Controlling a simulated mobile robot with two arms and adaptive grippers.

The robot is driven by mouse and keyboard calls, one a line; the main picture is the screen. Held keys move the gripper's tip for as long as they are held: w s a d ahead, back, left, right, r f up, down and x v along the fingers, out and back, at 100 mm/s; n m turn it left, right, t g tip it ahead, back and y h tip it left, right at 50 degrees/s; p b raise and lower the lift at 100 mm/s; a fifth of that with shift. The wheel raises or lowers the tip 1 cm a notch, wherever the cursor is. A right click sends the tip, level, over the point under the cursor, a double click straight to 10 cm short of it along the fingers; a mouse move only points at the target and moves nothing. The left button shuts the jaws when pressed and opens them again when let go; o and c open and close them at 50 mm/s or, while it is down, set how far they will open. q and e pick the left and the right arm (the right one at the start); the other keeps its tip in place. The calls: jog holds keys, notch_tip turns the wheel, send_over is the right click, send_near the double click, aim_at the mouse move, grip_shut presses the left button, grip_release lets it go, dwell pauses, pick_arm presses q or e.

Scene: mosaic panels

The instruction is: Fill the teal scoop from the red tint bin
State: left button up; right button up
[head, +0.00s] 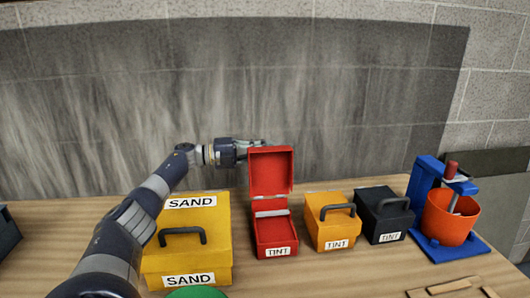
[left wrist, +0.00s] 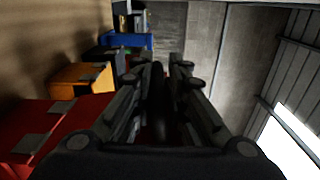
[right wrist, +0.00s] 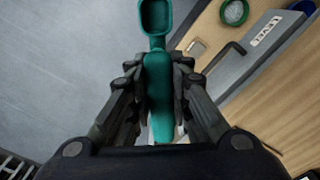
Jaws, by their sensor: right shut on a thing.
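The red tint bin (head: 275,232) stands on the bench with its lid (head: 271,172) swung up and open. Its contents cannot be made out. My left gripper (head: 262,143) is at the top edge of the raised lid. In the left wrist view, a dark bar (left wrist: 159,105) lies between its fingers; whether they are shut on it is unclear. My right gripper (right wrist: 157,72) is shut on the handle of the teal scoop (right wrist: 155,17), with the bowl beyond the fingertips. No fill shows in the bowl. The right arm and scoop are outside the head view.
A yellow sand box (head: 205,245) is left of the red bin. An orange tint bin (head: 325,235) and a black tint bin (head: 378,228), both closed, are to its right. A blue stand with an orange bucket (head: 447,222) is farther right. Wooden strips (head: 452,285) lie in front.

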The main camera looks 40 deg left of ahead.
pick_arm(q)
jog(key=shift+o, duration=0.6)
jog(key=shift+f, duration=0.35)
pick_arm(e)
jog(key=shift+w+a, duration=0.1)
pick_arm(q)
jog(key=shift+a, duration=0.1)
jog(key=shift+s+r, duration=0.1)
jog(key=shift+r, duration=0.05)
jog(key=shift+s+a, duration=0.25)
jog(key=v, duration=1.1)
jog(key=shift+a, duration=0.15)
